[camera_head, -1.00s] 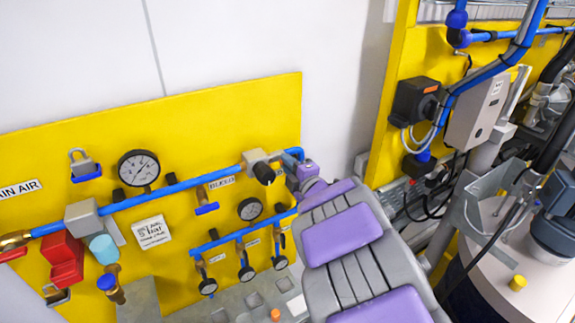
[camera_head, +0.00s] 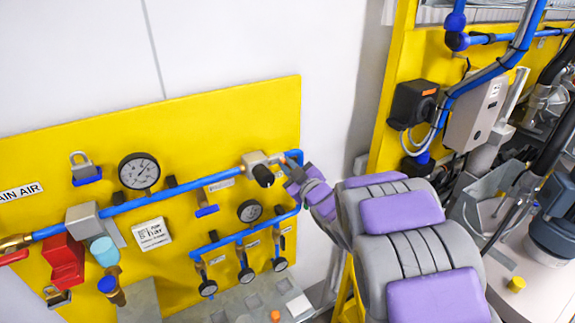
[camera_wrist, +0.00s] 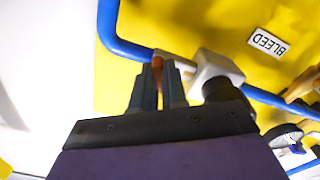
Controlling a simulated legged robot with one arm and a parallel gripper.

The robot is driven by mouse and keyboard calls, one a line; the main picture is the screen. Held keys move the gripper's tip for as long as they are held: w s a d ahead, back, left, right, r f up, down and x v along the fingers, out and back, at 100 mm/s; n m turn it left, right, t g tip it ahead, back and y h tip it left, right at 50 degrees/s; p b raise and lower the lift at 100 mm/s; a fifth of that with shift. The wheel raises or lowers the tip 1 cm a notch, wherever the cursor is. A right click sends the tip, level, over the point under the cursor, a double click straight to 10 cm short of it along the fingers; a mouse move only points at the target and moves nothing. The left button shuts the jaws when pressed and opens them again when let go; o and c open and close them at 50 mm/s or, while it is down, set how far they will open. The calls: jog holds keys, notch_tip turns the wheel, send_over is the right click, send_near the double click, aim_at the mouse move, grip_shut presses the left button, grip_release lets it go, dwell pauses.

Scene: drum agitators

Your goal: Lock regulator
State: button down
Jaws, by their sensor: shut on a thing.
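The regulator (camera_head: 255,158) is a pale grey block with a black knob (camera_head: 263,176) at the right end of the upper blue pipe. In the wrist view the regulator block (camera_wrist: 215,68) and its dark knob (camera_wrist: 222,92) are just right of my fingers. My gripper (camera_wrist: 162,72) is shut on a slim orange-brown piece (camera_wrist: 157,66) between its two dark fingertips, close to the blue pipe and the block. Whether that piece touches the regulator I cannot tell. In the head view the fingertips are not clear; my purple wrist is beside the pipe's right end.
Smaller gauges and blue-handled valves hang below the upper pipe. A red valve block (camera_head: 64,258) is lower left. Machinery and a second yellow panel stand at right.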

jog(key=m, duration=0.3)
jog(key=m+p, duration=0.1)
jog(key=m, duration=0.2)
jog(key=shift+s+f, duration=0.1)
jog(key=shift+f, duration=0.1)
jog(key=shift+p, duration=0.3)
jog(key=c, duration=1.2)
grip_release()
jog(key=shift+a+r, duration=0.1)
jog(key=shift+o, duration=0.2)
jog(key=b+v, duration=1.3)
jog(key=v, duration=0.4)
